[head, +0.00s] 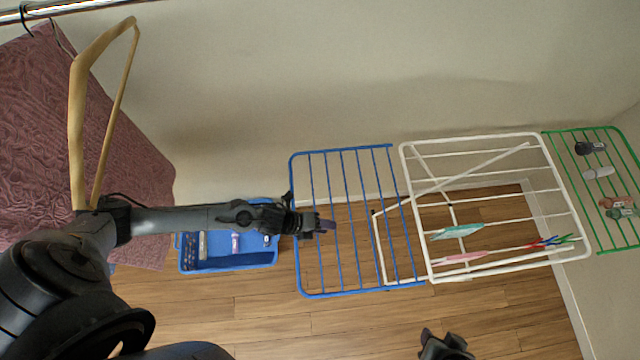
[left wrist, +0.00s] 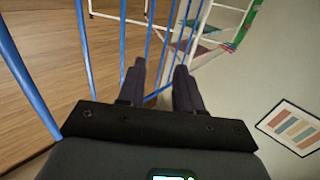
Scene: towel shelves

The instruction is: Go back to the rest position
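My left gripper (head: 324,226) is stretched out from the left, just over the blue wire rack (head: 292,180). In the left wrist view its two dark fingers (left wrist: 159,68) stand apart with nothing between them, and the rack's blue bars (left wrist: 20,65) show close by. My right gripper (head: 445,343) shows only as a small dark shape at the bottom edge of the head view, over the wooden floor; its fingers are too unclear to read.
A white rack (head: 490,138) holds a green cloth (head: 457,231), a pink cloth (head: 458,258) and colored clips. A green rack (head: 585,128) is at the right. A blue bin (head: 228,262) is under my left arm. A reddish towel (head: 70,140) and wooden hanger (head: 76,130) are at left.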

